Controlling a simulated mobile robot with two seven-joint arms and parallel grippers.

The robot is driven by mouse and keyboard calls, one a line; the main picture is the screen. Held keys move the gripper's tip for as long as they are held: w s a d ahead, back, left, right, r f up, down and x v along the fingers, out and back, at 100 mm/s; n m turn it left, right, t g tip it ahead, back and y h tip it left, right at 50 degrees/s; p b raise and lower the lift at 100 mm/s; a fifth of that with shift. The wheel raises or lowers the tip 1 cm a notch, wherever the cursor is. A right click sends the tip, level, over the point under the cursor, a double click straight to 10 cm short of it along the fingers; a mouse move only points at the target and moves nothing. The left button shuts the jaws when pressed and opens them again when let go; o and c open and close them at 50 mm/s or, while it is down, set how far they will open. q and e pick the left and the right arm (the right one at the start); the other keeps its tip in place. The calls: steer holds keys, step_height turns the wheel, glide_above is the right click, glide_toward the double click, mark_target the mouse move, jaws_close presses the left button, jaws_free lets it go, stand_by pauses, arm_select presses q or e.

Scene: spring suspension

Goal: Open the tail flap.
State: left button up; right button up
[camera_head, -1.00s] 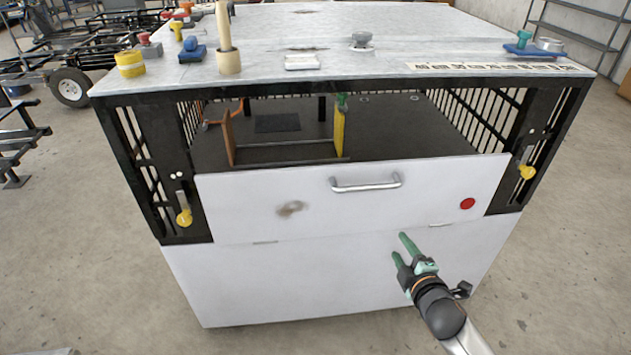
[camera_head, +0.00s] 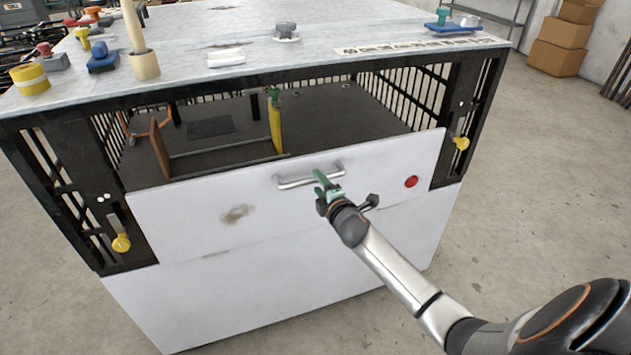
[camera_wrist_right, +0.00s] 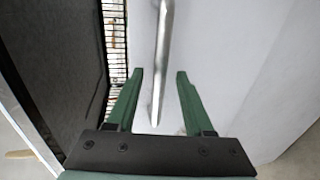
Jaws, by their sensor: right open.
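The tail flap (camera_head: 190,226) is a white panel on the front of the black-framed box, standing upright across the lower part of the opening. A silver bar handle (camera_head: 296,181) is fixed near its top edge, and a red dot marks its right side. My right gripper (camera_head: 322,178) is at the right end of the handle. In the right wrist view its green fingers (camera_wrist_right: 155,88) are open, and the handle (camera_wrist_right: 161,60) runs between them in the picture. I cannot tell if they touch it. My left gripper is not in view.
Yellow-knobbed latches sit on the left post (camera_head: 121,242) and right post (camera_head: 461,143). A grey top (camera_head: 330,25) carries a yellow tape roll, a tan cylinder and small tools. Open floor lies to the right.

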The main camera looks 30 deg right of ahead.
mark_target(317, 181)
steer(key=shift+x, duration=1.5)
jaws_close()
stand_by(0.4)
